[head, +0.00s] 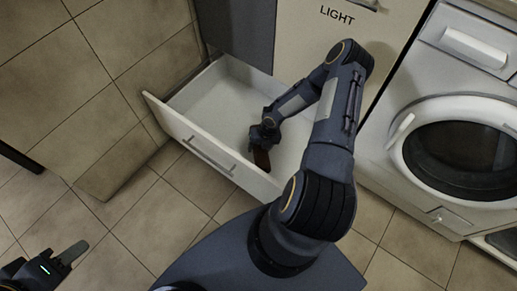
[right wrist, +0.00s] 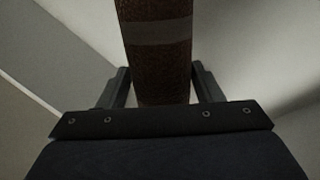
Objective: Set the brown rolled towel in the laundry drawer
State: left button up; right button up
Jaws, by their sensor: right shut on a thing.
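The laundry drawer (head: 205,145) is white and pulled open below a cabinet front in the head view. My right gripper (head: 262,142) reaches down into it and is shut on the brown rolled towel (head: 262,160). The towel hangs below the fingers, inside the drawer near its front wall. I cannot tell whether it touches the drawer floor. In the right wrist view the towel (right wrist: 157,55), with a paler band, stands between the two fingers (right wrist: 160,88). My left gripper (head: 62,258) is at the lower left, over the floor, away from the drawer; its jaw opening is unclear.
A white washing machine (head: 440,130) stands on the right. A cabinet panel marked LIGHT (head: 335,40) is above and behind the drawer. A tiled wall (head: 80,90) closes in on the left. The drawer's left part is empty, and the tiled floor (head: 130,220) in front is clear.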

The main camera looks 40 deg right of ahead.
jog(key=x, duration=0.2)
jog(key=b+x, duration=0.1)
jog(key=x, duration=0.1)
jog(key=d+x, duration=0.1)
jog(key=shift+s+f+b, duration=0.35)
jog(key=shift+f, duration=0.2)
jog(key=shift+r, duration=0.1)
jog(key=shift+f, duration=0.2)
jog(key=o, duration=1)
jog(key=shift+r, duration=0.15)
